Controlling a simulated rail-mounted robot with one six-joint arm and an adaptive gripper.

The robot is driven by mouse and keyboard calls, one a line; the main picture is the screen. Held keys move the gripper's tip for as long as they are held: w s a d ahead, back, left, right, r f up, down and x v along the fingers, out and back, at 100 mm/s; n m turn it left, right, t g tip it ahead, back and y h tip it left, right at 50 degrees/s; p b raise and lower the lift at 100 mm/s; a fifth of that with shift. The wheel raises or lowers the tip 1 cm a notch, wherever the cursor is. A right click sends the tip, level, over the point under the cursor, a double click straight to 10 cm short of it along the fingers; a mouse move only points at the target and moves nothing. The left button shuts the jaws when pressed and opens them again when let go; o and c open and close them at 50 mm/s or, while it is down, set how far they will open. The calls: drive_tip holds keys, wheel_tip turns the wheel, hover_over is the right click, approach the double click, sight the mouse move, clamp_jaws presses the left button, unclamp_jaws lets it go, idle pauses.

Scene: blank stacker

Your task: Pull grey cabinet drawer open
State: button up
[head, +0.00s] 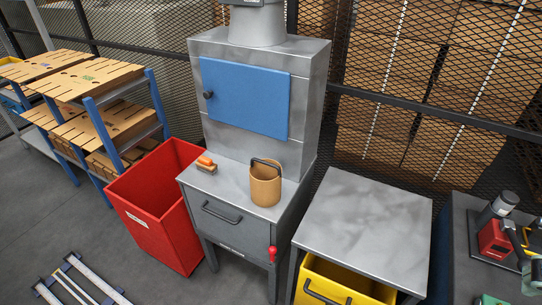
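The grey cabinet (262,56) stands at the middle of the head view, with a blue door in its upper part. Below its worktop is the grey drawer (238,232), whose front looks flush with the cabinet, so it appears shut. A dark bar handle (221,213) runs across the upper part of the drawer front. Nothing is touching the handle. My gripper is not clearly in view.
An orange brush (205,167) and a tan bucket (265,189) stand on the worktop. A red bin (160,225) is close on the left. A grey table (365,218) with a yellow drawer (345,283) stands right. Floor rails (80,285) lie lower left.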

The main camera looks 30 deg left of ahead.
drive_tip(key=w+a+r+n+y, duration=0.15)
drive_tip(key=w+a, duration=0.25)
drive_tip(key=w, duration=0.4)
drive_tip(key=w+a+r, duration=0.3)
drive_tip(key=w, duration=0.5)
drive_tip(key=w+a+f+n+y+b, duration=0.1)
drive_tip(key=w+a+f, duration=0.1)
drive_tip(key=w+a, duration=1.05)
drive_tip(key=w+a+f+n+y+b, duration=0.1)
drive_tip(key=w+a+f+n, duration=0.1)
drive_tip(key=w+a, duration=1.05)
drive_tip(key=n+g+h+p, duration=0.2)
drive_tip(key=n+h+p, duration=0.2)
drive_tip(key=n, duration=0.9)
hover_over(216, 214)
drive_tip(key=s, duration=0.3)
wheel_tip(216, 214, down, 37)
drive_tip(key=shift+w+f+b, duration=0.2)
drive_tip(key=shift+w+f, duration=0.25)
drive_tip(key=shift+f, duration=1.8)
drive_tip(key=shift+w+f+b, duration=0.25)
drive_tip(key=shift+w+f, duration=0.15)
drive_tip(key=shift+f, duration=1.8)
drive_tip(key=shift+w+f+b, duration=0.2)
drive_tip(key=shift+w+f, duration=0.25)
drive_tip(key=shift+f, duration=1.8)
